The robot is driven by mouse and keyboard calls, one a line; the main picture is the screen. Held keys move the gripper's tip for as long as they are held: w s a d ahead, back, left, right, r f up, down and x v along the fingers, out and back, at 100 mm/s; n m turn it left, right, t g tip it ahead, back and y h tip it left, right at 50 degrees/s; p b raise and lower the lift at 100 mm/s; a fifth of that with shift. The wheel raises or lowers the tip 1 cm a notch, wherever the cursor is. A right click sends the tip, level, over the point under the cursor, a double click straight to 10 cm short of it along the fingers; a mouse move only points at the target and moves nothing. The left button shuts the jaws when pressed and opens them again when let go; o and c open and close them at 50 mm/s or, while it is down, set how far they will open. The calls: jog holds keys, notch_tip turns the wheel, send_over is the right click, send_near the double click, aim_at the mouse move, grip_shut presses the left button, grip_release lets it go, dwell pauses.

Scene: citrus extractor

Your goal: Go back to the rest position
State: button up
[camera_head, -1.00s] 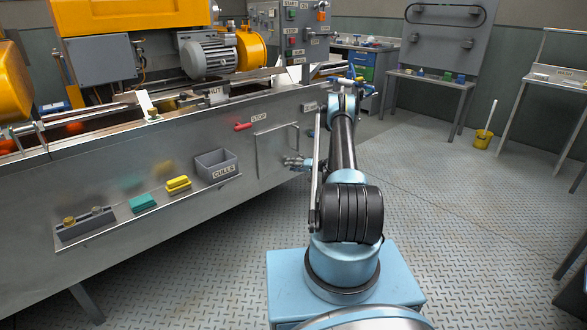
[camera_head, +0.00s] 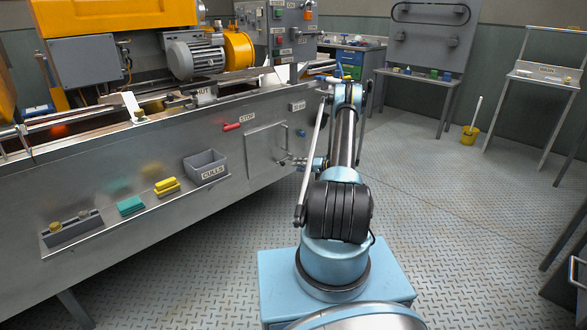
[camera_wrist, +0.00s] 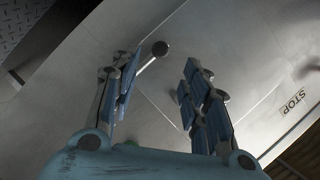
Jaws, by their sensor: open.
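My gripper (camera_head: 298,162) is beside the square hatch (camera_head: 266,150) on the machine's front, at its lower right, partly behind my arm in the head view. In the wrist view my gripper (camera_wrist: 155,80) has its two blue fingers spread apart with nothing held between them. A lever with a round dark knob (camera_wrist: 160,48) shows near the left finger's tip. I cannot tell whether the finger touches it. The hatch looks closed in the head view.
The long grey machine front (camera_head: 100,190) fills the left side. Its ledge carries a grey CULLS bin (camera_head: 206,167), yellow (camera_head: 167,187) and green (camera_head: 131,206) blocks. A red STOP handle (camera_head: 232,127) sits above.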

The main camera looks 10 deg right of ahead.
jog(key=shift+s+d+r, duration=0.1)
jog(key=shift+s+d, duration=0.1)
jog(key=shift+d, duration=0.05)
